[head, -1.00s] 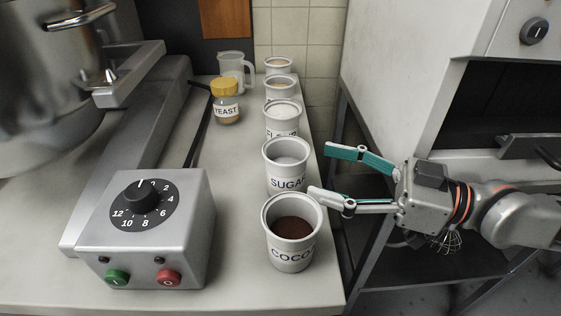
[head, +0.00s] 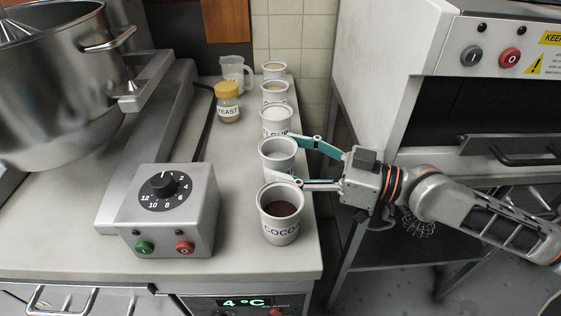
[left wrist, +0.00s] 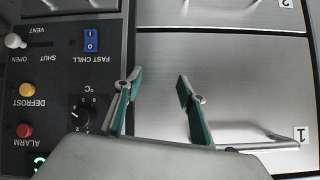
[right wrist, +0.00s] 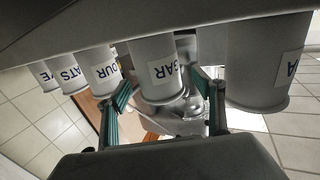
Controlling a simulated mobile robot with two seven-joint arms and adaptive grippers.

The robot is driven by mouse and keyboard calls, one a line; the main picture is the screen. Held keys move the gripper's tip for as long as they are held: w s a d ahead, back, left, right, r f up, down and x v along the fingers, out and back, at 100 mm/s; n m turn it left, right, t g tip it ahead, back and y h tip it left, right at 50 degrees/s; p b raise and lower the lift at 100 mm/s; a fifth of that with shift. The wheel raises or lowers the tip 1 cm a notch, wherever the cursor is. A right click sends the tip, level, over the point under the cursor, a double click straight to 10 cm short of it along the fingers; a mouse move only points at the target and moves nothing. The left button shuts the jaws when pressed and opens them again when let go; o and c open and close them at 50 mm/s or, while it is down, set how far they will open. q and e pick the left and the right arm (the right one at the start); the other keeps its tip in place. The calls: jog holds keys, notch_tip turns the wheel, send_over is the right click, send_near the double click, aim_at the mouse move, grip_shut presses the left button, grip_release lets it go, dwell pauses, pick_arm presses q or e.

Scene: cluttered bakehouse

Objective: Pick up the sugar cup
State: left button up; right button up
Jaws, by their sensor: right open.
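The sugar cup (head: 277,150) is a white cup standing upright in the row on the counter, between the cocoa cup (head: 279,232) and the flour cup (head: 276,122). My right gripper (head: 282,158) is open and reaches in from the right, one finger on the far side of the sugar cup and one on the near side. In the right wrist view the sugar cup (right wrist: 156,72) stands between the open fingers (right wrist: 161,82); contact cannot be told. Its label is mostly hidden in the head view. My left gripper (left wrist: 158,84) is open and empty, facing metal drawers.
More cups (head: 274,91) continue the row behind, beside a yeast jar (head: 228,106) and a clear jug (head: 235,70). A mixer control box (head: 177,205) stands left of the row. An oven on a stand (head: 400,60) is at the right. Counter between box and cups is clear.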

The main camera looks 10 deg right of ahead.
jog(key=shift+x, duration=1.15)
jog(key=c, duration=1.3)
jog(key=shift+o, duration=0.2)
